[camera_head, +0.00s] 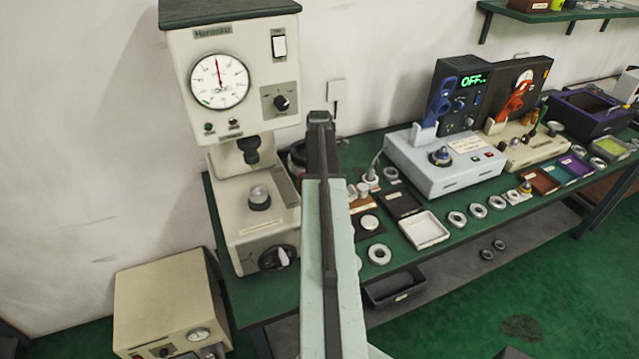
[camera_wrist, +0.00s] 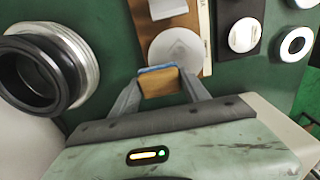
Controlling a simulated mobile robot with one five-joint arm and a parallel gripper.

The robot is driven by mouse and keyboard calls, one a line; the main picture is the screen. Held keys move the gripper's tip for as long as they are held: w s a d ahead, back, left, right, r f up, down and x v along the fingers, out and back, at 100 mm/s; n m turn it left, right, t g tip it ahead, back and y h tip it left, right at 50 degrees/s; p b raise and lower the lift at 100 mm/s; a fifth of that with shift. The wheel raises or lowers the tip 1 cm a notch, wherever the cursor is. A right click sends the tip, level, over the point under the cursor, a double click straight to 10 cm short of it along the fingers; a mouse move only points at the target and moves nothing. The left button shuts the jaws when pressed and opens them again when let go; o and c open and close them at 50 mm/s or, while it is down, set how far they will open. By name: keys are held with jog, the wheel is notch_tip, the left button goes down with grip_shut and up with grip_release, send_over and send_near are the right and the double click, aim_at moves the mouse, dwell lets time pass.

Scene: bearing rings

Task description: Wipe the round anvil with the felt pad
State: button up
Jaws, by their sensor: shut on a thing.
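My gripper (camera_wrist: 160,80) is shut on the felt pad (camera_wrist: 158,83), a small wooden block with a blue strip along its far edge. In the head view my arm points away toward the back of the bench and hides the pad. The round anvil appears to be the small silver cylinder (camera_head: 259,196) on the base of the cream press at the left, below its dark spindle. It stands left of my arm, apart from the pad. I cannot make out the anvil in the wrist view.
A black ring in a silver collar (camera_wrist: 40,72) lies left of my gripper. A wooden board with a pale disc (camera_wrist: 176,52) is just beyond the pad. A dark mat with a round disc (camera_wrist: 244,35) and a loose ring (camera_wrist: 296,44) lie right. A grey-white instrument (camera_head: 445,160) stands farther right.

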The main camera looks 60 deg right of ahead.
jog(key=shift+r+p, duration=1)
jog(key=shift+r, duration=0.45)
notch_tip(320, 180, up, 3)
jog(key=p, duration=0.3)
jog(key=shift+r, duration=0.15)
jog(key=shift+s+f, duration=0.15)
jog(key=shift+f, duration=0.05)
